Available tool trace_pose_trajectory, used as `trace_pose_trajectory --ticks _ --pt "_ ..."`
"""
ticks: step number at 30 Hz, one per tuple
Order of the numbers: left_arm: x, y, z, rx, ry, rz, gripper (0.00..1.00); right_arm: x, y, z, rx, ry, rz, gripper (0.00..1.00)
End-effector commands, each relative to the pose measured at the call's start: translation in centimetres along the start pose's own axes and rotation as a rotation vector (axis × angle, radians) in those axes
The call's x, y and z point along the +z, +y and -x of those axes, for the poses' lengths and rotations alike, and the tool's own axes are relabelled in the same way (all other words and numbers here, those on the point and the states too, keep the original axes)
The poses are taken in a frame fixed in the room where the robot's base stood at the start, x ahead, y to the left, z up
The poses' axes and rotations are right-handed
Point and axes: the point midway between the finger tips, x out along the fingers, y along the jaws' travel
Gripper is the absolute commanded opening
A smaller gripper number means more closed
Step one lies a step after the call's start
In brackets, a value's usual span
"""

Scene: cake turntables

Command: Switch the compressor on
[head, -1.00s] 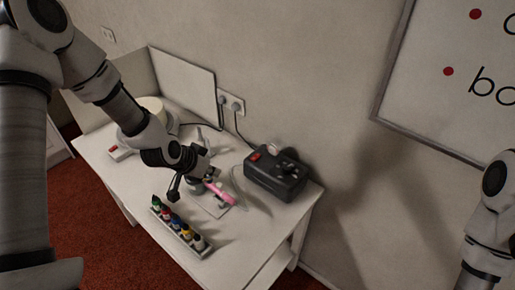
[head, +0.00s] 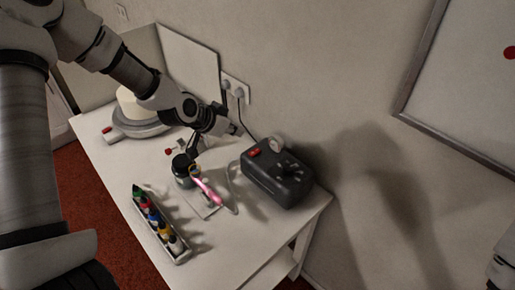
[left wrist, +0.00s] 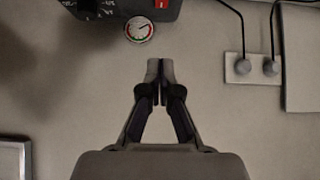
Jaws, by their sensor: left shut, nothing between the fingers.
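The compressor (head: 277,172) is a dark box at the right end of the white table, with a red switch (head: 254,152) on its top left and a round gauge (head: 276,144) at its back. In the left wrist view the compressor (left wrist: 118,8), its red switch (left wrist: 162,3) and the gauge (left wrist: 139,30) show at the top edge, partly cut off. My left gripper (head: 238,128) is shut and empty, above the table just left of and behind the switch, apart from it. Its closed fingers also show in the left wrist view (left wrist: 160,72). My right gripper is out of view.
A pink airbrush (head: 207,191) rests by a dark jar (head: 183,168) in front of the compressor. A rack of colour bottles (head: 172,250) stands at the front. A cake on a turntable (head: 141,126) is at the left. A wall socket (head: 236,88) with plugs is behind.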

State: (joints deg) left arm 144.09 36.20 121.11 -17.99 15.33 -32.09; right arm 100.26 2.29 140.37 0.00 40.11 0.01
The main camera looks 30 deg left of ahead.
Motion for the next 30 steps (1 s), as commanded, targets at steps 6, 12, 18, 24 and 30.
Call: trace_pose_trajectory --ticks 6,12,18,24,30 --pt "0.0 0.0 -0.1 -0.001 -0.001 0.0 0.0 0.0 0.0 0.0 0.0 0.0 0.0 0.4" --pt "0.2 0.0 -2.5 -0.002 -0.004 -0.005 0.0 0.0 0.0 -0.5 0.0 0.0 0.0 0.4" --pt "-0.1 0.0 -6.5 -0.001 -0.007 -0.005 0.0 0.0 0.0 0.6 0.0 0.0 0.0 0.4" --pt "0.5 0.1 -10.5 0.002 -0.007 0.0 0.0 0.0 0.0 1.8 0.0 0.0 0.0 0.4" --pt "2.5 0.1 -12.4 0.001 -0.003 0.0 0.0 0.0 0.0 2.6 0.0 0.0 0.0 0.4"
